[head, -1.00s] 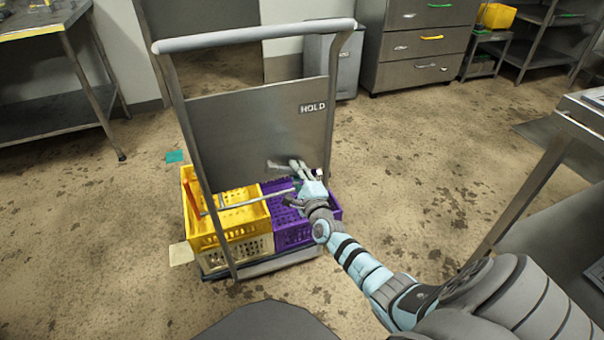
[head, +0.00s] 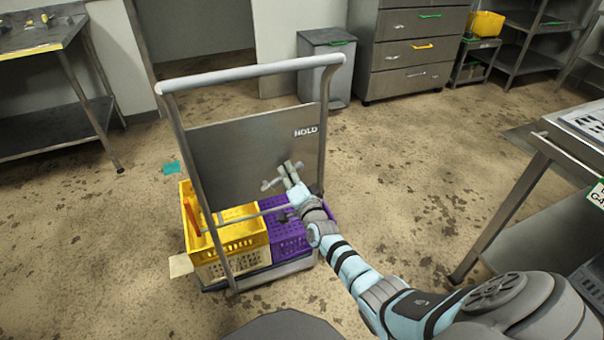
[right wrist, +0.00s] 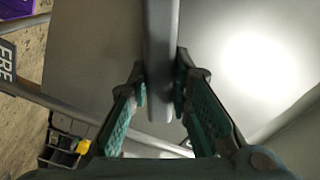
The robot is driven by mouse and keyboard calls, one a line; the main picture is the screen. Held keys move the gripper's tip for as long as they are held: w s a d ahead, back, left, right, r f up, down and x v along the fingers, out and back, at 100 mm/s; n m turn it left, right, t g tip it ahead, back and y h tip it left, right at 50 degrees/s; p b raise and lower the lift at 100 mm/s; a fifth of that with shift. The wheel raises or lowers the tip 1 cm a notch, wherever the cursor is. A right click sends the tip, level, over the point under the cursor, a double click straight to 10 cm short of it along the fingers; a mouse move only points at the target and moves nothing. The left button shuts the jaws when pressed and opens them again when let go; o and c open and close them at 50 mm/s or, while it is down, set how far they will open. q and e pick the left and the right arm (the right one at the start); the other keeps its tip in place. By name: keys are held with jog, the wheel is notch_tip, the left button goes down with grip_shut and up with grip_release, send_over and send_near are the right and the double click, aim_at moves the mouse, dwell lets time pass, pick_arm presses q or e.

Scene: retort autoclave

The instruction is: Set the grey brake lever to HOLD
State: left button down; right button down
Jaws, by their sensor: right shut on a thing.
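The grey brake lever (right wrist: 160,45) is a smooth bar between the two fingers of my right gripper (right wrist: 160,88) in the right wrist view. The fingers are shut on it from both sides. In the head view my right gripper (head: 283,179) is at the trolley's grey back panel (head: 235,150), below and a little left of the HOLD label (head: 305,131). There the gripper largely hides the lever. A second label (right wrist: 8,60), cut off and reading "FRE", shows at the left of the right wrist view. My left gripper is out of view.
The trolley carries a yellow crate (head: 233,239) and a purple crate (head: 287,238) under its handle (head: 250,71). A grey bin (head: 326,70) and drawer cabinet (head: 415,50) stand behind. A metal table is at the right. Floor around the trolley is mostly clear.

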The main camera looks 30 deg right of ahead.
jog(key=shift+a+r+n+p, duration=0.35)
jog(key=shift+r+n+p, duration=0.2)
jog(key=shift+n, duration=0.25)
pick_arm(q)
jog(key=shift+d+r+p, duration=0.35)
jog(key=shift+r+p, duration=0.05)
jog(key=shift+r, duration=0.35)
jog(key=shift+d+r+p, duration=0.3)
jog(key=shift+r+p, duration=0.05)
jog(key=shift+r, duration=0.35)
pick_arm(e)
jog(key=shift+w+a+r+n, duration=0.15)
jog(key=shift+a+r+n, duration=0.3)
jog(key=shift+n, duration=0.55)
jog(key=c, duration=1.4)
grip_release()
jog(key=shift+w, duration=0.1)
jog(key=shift+c, duration=0.2)
jog(key=shift+s+f, duration=0.1)
jog(key=shift+s, duration=0.2)
jog(key=s+a, duration=0.2)
jog(key=s, duration=0.9)
jog(key=shift+s+a, duration=0.15)
jog(key=shift+a, duration=0.05)
